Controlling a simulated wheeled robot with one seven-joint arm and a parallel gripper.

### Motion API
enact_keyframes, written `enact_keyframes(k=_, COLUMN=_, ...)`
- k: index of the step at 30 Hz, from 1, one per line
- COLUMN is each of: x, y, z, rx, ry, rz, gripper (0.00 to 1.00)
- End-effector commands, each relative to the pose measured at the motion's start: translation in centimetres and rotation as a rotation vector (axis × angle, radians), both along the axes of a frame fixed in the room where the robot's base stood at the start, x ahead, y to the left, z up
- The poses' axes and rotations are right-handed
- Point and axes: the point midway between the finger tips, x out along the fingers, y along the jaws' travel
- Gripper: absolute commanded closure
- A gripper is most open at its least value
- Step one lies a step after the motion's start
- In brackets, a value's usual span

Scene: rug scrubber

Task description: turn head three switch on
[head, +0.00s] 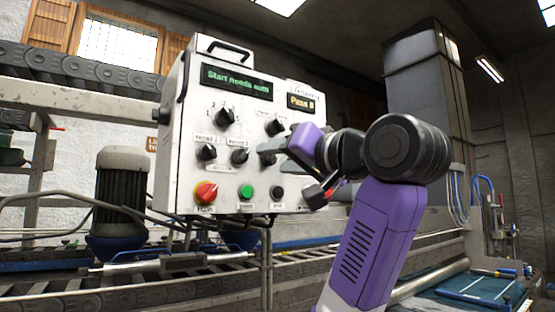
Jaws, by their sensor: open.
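A white control box (178,100) stands upright in the middle of the head view. Its middle row has black rotary switches: a left one (207,152), a second one (240,156), and a third one (267,158) partly hidden by my gripper. The small labels above the first two are hard to read, and the third's label is hidden. My gripper (284,158) comes in from the right, open, with its fingertips at the third switch. I cannot tell whether they touch it or which way that switch points.
The box also bears a green-lettered display (237,78) reading "Start needs auto", an upper selector (225,117), a right-hand knob (275,127), a red-and-yellow knob (206,192), a green button (246,191) and a black one (278,192). Conveyor rails (60,300) run behind.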

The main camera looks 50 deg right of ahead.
Motion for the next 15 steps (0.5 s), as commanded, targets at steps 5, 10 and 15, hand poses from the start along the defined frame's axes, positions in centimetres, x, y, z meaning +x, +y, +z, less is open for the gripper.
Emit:
enact_keyframes(k=5, x=-3.0, y=0.6, z=-0.2, rx=-0.004, ry=-0.004, rz=-0.005, gripper=0.53)
enact_keyframes(k=10, x=-5.2, y=1.1, z=-0.2, rx=-0.005, ry=-0.006, rz=-0.009, gripper=0.53)
enact_keyframes(k=15, x=-6.2, y=1.4, z=-0.3, rx=-0.004, ry=-0.008, rz=-0.007, gripper=0.53)
